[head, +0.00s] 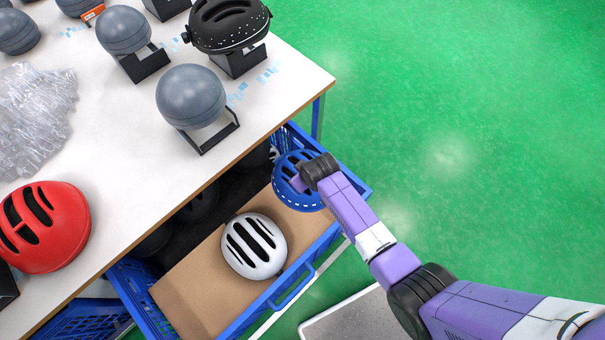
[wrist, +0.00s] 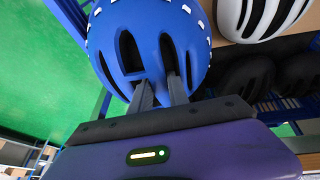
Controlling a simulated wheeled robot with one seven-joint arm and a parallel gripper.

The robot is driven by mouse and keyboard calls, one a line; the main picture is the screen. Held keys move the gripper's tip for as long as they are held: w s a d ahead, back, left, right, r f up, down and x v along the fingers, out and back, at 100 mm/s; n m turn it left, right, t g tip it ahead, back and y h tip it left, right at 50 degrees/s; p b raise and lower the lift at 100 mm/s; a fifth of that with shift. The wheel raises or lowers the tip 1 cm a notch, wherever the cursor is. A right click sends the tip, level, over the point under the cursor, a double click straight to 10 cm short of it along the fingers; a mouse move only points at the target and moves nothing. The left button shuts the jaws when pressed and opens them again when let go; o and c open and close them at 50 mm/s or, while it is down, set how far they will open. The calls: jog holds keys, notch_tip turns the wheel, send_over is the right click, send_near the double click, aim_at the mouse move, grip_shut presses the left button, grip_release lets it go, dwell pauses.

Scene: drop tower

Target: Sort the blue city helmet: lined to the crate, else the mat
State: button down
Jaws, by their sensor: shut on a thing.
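The blue helmet (head: 284,192) with white marks along its rim is at the far right end of the blue crate (head: 364,190). I cannot tell whether it rests on the cardboard there or hangs just above it. My gripper (head: 301,182) is shut on the helmet's shell. In the wrist view the fingers (wrist: 160,92) reach into the vents of the blue helmet (wrist: 146,28). The helmet's inside is hidden, so I cannot see whether it has a lining. A grey mat-like slab (head: 352,322) lies on the floor at the bottom, partly cut off.
A white helmet (head: 237,262) lies on the crate's cardboard (head: 190,298), with dark helmets (head: 200,203) beside it under the table edge. The white table (head: 122,172) holds a red helmet (head: 50,225), grey domes on stands (head: 190,92) and a black helmet (head: 228,28). Green floor on the right is clear.

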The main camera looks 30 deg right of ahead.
notch_tip(320, 180, down, 16)
jog(key=b, duration=1.3)
jog(key=shift+b, duration=0.4)
jog(key=shift+f+b, duration=0.45)
jog(key=shift+f, duration=0.15)
jog(key=c, duration=1.2)
grip_release()
jog(key=c, duration=0.3)
jog(key=shift+r, duration=0.15)
notch_tip(320, 180, up, 8)
jog(key=p, duration=0.7)
jog(key=shift+p, duration=0.35)
